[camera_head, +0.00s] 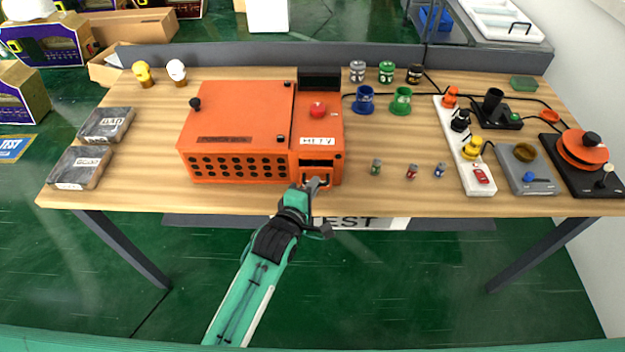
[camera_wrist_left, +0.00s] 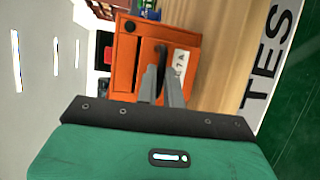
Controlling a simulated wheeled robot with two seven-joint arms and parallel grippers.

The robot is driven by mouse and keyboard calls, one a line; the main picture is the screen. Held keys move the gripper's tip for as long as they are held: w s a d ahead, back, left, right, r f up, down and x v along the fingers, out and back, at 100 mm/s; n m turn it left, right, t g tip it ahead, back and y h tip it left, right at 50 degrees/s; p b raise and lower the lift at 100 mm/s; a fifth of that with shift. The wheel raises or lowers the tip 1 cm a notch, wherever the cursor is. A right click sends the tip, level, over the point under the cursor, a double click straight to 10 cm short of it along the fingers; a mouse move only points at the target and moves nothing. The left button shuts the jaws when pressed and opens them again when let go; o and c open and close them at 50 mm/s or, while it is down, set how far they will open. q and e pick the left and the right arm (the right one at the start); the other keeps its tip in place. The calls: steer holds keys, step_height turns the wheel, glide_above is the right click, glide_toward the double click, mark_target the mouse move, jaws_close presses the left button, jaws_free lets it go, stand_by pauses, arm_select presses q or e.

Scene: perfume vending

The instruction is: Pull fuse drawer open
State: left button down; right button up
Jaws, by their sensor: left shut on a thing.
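An orange machine (camera_head: 240,130) stands on the wooden table, with a red button (camera_head: 318,109) on top of its right part. The fuse drawer (camera_head: 317,174) is low on the front of that right part, below a dark slot. My left gripper (camera_head: 315,186) is at the drawer front, shut on its handle. In the left wrist view the left gripper (camera_wrist_left: 162,85) has its fingers at a dark handle (camera_wrist_left: 161,54) on the orange front, beside a white label. The fingers partly hide the drawer, so how far it is out cannot be told. My right gripper is not in view.
Small fuses (camera_head: 411,172) stand to the right of the machine. A white power strip (camera_head: 470,160) and several devices are further right. Two grey boxes (camera_head: 80,167) lie at the left. The table's front edge is just below the gripper.

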arm_select(q)
steer(key=s+p, duration=0.3)
steer(key=s, duration=0.6)
steer(key=shift+s, duration=0.15)
steer(key=c, duration=1.5)
jaws_free()
steer(key=shift+c, duration=0.2)
steer(key=b+v, duration=0.3)
steer(key=v, duration=1)
steer(key=shift+s+a, duration=0.15)
steer(key=shift+s, duration=0.15)
steer(key=shift+r, duration=0.15)
